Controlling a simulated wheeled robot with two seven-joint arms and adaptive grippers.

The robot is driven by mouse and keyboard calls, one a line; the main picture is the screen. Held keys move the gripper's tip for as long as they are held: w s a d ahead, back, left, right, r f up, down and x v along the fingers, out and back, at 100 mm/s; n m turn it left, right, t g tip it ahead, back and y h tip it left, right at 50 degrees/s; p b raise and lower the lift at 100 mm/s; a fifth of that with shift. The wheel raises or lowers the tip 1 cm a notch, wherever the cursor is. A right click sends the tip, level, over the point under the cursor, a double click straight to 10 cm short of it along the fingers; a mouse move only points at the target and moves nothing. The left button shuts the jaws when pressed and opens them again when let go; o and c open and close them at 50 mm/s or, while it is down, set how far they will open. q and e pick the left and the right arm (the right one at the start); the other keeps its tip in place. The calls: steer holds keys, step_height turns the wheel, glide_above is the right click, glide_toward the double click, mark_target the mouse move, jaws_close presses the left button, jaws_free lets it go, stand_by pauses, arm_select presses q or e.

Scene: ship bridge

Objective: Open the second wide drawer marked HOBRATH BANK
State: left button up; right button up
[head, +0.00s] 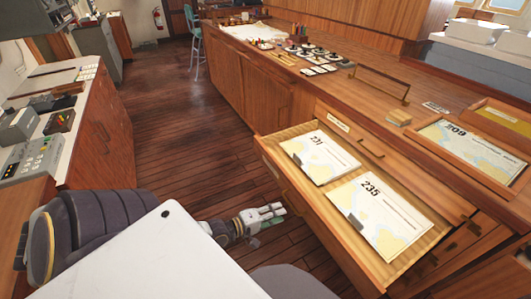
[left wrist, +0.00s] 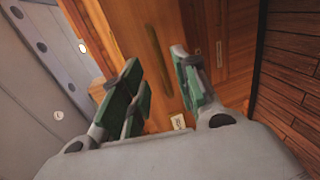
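A wide wooden drawer (head: 263,146) is pulled out of the cabinet on the right in the head view. My right gripper is out of view.
A console (head: 25,160) stands at the left. The plank floor (head: 165,130) between console and cabinet is clear.

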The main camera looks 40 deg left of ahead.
arm_select(q)
steer(key=shift+v, duration=2.1)
steer(key=s+a+f+m+g+y+p, duration=0.1)
steer(key=s+a+f+m+g+y, duration=0.15)
steer(key=a+f, duration=0.55)
steer(key=s+a+f+m+g+y+p, duration=0.1)
steer(key=s+a+f+m+y, duration=0.2)
steer(key=f, duration=0.9)
steer(key=s+a+f+m+g+p, duration=0.1)
steer(key=s+f+m+g, duration=0.1)
steer(key=s+f, duration=0.3)
steer(key=s+f+m+g, duration=0.2)
steer(key=f, duration=0.5)
steer(key=s+d+f+m+g+p, duration=0.1)
steer(key=s+d+f+m+g, duration=0.1)
steer(key=s+d+f, duration=0.4)
steer(key=s+d+f+m+g+p, duration=0.1)
steer(key=s+d+f+m+g, duration=0.2)
steer(key=s, duration=0.6)
step_height(320, 180, down, 4)
steer(key=d+m, duration=0.2)
steer(key=shift+s+d+g+y, duration=0.25)
steer(key=shift+d+g+y, duration=0.1)
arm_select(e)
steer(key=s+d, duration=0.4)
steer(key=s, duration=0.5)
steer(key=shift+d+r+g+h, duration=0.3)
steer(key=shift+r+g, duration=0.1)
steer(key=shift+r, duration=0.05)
